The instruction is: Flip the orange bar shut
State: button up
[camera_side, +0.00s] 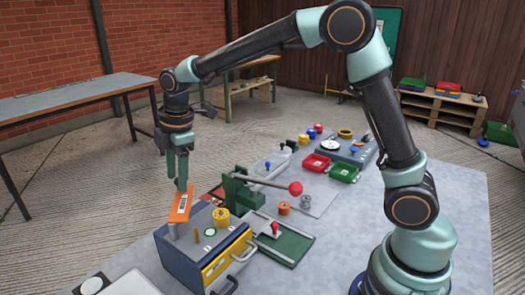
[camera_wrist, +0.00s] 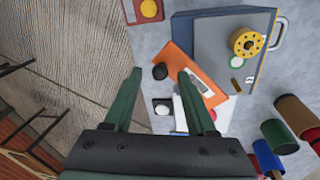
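The orange bar (camera_side: 180,207) stands steeply tilted at the left end of the blue-grey box (camera_side: 175,262) in the side view. It carries a pale label. In the wrist view the orange bar (camera_wrist: 176,58) runs diagonally beside the box (camera_wrist: 205,30), partly behind my right-hand finger. A black knob (camera_wrist: 160,72) shows between my fingers near the bar. My gripper (camera_side: 177,183) points down at the bar's upper end. In the wrist view my gripper (camera_wrist: 159,73) has its fingers spread apart. I cannot tell whether a finger touches the bar.
A yellow dial (camera_side: 221,217) sits on top of the box, near the bar. A green lever press (camera_side: 240,190) with a red-knobbed handle stands behind it. Red and green trays (camera_side: 330,168) lie farther back. The floor left of the box is clear.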

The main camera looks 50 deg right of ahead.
notch_tip(320, 180, up, 12)
jog(key=s, duration=0.2)
jog(key=shift+d, duration=0.25)
dwell(0.4)
jog(key=f+n, duration=0.3)
jog(key=f, duration=0.1)
jog(key=w+f+n, duration=0.1)
jog(key=f+n, duration=0.1)
jog(key=f, duration=0.2)
jog(key=w+f+n, duration=0.1)
jog(key=f+n, duration=0.2)
jog(key=f, duration=0.1)
jog(key=shift+d+n, duration=0.1)
jog(key=shift+n, duration=0.2)
jog(key=shift+c, duration=0.4)
grip_shut()
dwell(1.2)
